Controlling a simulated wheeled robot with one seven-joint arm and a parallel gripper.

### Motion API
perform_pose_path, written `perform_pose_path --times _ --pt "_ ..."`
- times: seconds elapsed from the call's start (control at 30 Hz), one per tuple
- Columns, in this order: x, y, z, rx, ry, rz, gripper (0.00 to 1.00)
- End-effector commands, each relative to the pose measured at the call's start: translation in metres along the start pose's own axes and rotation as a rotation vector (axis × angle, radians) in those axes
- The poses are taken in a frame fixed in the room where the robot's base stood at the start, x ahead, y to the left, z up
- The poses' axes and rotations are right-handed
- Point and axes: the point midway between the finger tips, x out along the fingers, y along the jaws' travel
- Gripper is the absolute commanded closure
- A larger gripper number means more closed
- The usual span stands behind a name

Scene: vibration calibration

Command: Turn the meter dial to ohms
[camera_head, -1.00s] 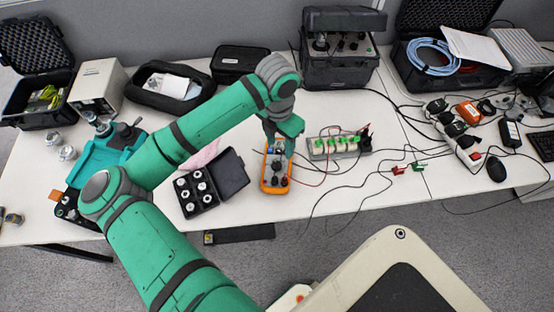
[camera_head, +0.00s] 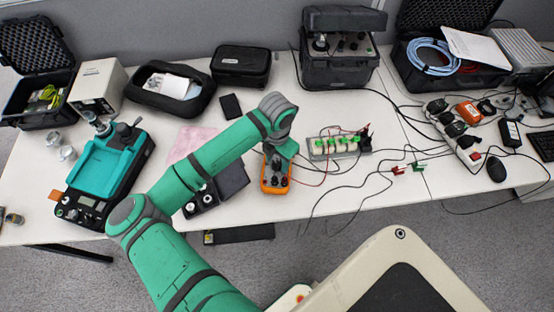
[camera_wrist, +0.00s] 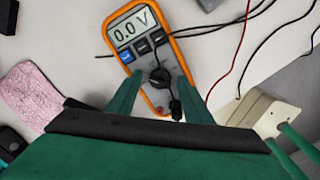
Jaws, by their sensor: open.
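The orange-edged meter (camera_head: 275,186) lies on the white table, partly hidden by my wrist in the head view. In the wrist view, the meter (camera_wrist: 134,55) shows "0.0 V" on its screen (camera_wrist: 132,24). Its dark round dial (camera_wrist: 160,77) sits below a row of buttons; I cannot read the dial's marks. My gripper (camera_wrist: 159,80) is open, with one green finger on each side of the dial. I cannot tell if the fingers touch it. In the head view, my gripper (camera_head: 274,160) is over the upper part of the meter. Dark plugs (camera_wrist: 176,106) with leads sit below the dial.
A block with green-topped parts (camera_head: 338,146) stands right of the meter, with red and black leads between. A black case (camera_head: 232,178) with round pieces is close on the left, beside a pink cloth (camera_head: 193,141). Large cases (camera_head: 338,70) stand behind.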

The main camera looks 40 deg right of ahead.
Motion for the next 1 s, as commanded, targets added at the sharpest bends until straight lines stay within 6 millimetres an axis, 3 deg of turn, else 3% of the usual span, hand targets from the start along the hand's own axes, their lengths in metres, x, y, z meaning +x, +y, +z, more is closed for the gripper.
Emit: perform_pose_path --times 0.2,0.4,1.0 --pt "0.0004 -0.0001 0.0000 0.000 0.000 0.000 0.54" --pt "0.0003 -0.0001 0.0000 0.000 0.000 0.000 0.95" --pt "0.0000 -0.0006 0.0001 0.235 0.000 0.000 0.95"
